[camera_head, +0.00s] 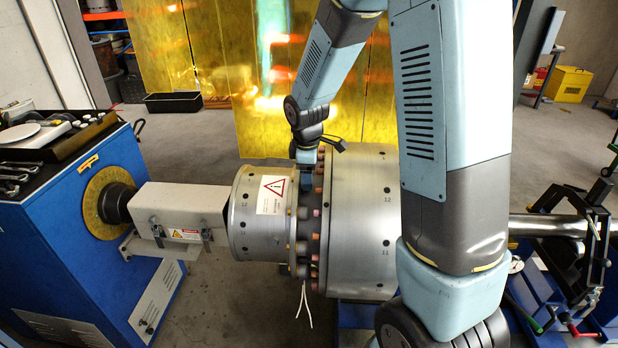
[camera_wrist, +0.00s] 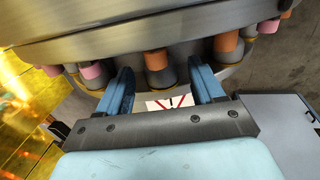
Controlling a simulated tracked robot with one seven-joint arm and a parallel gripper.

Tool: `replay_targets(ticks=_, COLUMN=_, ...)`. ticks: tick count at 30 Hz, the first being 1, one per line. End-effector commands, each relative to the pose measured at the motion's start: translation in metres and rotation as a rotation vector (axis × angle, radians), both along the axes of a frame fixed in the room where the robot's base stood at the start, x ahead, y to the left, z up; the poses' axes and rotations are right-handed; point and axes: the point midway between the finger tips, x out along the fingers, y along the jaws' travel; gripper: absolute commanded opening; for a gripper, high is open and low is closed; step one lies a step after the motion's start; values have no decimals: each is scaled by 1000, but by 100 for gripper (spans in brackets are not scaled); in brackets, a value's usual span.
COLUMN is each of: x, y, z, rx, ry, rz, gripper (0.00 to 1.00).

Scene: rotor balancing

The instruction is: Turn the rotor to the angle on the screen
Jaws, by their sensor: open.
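The rotor is a grey steel body with a large numbered drum (camera_head: 362,215), marked 12 and 11, and a smaller drum (camera_head: 248,225) with a warning label on its left. A ring of bolts (camera_head: 316,224) with orange and pink ends runs between them. My gripper (camera_head: 306,178) is at the top of this ring, partly hidden by its own wrist. In the wrist view, its blue fingers (camera_wrist: 161,84) stand apart, with an orange-tipped bolt (camera_wrist: 157,66) between them. Contact cannot be told. No readable screen shows.
A blue drive cabinet (camera_head: 62,235) with tools on top stands left, joined to the rotor by a grey housing (camera_head: 180,212). A dark clamp stand (camera_head: 592,235) holds the shaft (camera_head: 548,226) at right. Yellow curtains (camera_head: 215,60) hang behind. My arm hides the drum's right side.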

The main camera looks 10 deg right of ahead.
Motion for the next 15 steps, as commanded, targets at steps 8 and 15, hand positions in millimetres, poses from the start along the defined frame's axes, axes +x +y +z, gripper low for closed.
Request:
replay_targets(ticks=8, x=3, y=-2, z=-17, rx=0, ry=1, rz=-1, gripper=67)
replay_targets(ticks=15, x=3, y=-2, z=-18, rx=-1, ry=0, rz=-2, gripper=67)
